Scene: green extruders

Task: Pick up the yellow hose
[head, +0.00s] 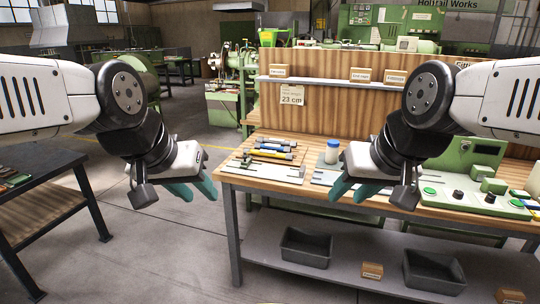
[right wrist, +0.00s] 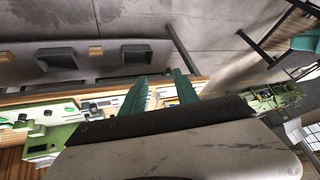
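Several thin hoses lie side by side on a light board (head: 255,171) on the wooden workbench (head: 231,178). Yellow shows among them, on what looks like the yellow hose (head: 271,154); blue and dark pieces lie close by, and they are too small to tell apart surely. My left gripper (head: 192,189) is open and empty, left of the bench and apart from the hoses. My right gripper (head: 353,190) is open and empty over the bench's front, right of the hoses. Its two green fingers stand apart in the right wrist view (right wrist: 161,92).
A green machine (head: 470,165) fills the bench's right side. Grey bins (head: 306,247) sit on the lower shelf. A dark table (head: 40,170) stands at left, with open floor between.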

